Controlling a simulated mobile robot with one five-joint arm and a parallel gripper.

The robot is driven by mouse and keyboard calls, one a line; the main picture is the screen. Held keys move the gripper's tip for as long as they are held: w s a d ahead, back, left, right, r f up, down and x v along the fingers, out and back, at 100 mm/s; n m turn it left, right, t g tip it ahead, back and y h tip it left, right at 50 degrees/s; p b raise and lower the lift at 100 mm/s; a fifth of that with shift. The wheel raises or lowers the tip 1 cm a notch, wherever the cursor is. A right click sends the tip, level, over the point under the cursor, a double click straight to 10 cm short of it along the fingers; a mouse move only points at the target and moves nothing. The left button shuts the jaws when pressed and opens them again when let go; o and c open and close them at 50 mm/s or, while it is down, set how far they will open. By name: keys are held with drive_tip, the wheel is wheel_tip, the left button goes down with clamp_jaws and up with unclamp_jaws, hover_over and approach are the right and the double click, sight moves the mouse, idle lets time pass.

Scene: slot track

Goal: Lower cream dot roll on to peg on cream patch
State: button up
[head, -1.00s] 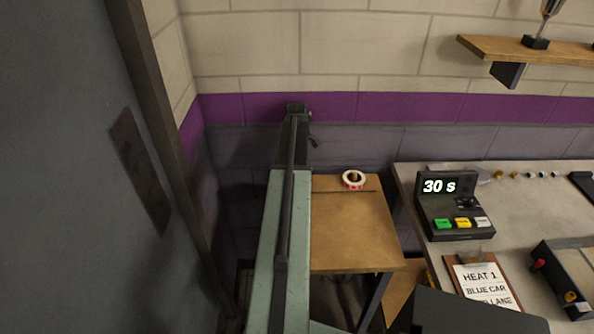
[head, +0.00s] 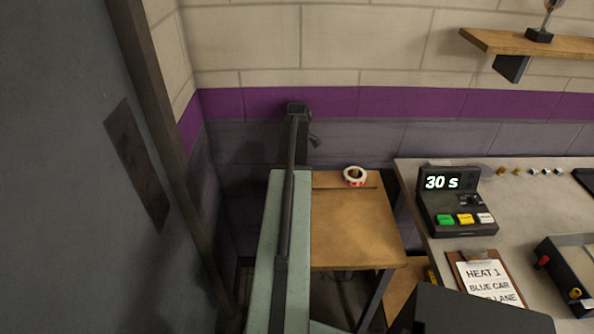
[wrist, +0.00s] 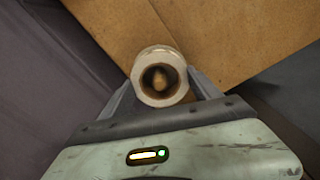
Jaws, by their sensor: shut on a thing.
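The cream roll (wrist: 144,91) is between the two fingers of my gripper (wrist: 163,84) in the wrist view. My gripper is shut on its sides. The roll's hole faces the camera, and a tan rounded shape, perhaps a peg tip, shows inside it. I cannot tell whether the roll is around a peg or above it. Its dots cannot be made out. The wooden table top (wrist: 225,35) lies behind it. I cannot see the cream patch.
A white roll with red marks (head: 347,181) lies at the back of the small wooden table (head: 350,225). The grey bench to the right holds a timer (head: 450,205) reading 30 s and a clipboard (head: 485,280). A wall stands behind and a dark panel (head: 60,180) at left.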

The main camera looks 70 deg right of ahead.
drive_tip(key=shift+f+b, duration=0.45)
drive_tip(key=shift+b, duration=0.05)
drive_tip(key=o, duration=1.5)
drive_tip(key=shift+c, duration=0.2)
wheel_tip(320, 180, up, 8)
drive_tip(key=p, duration=0.8)
drive_tip(key=shift+r, duration=0.1)
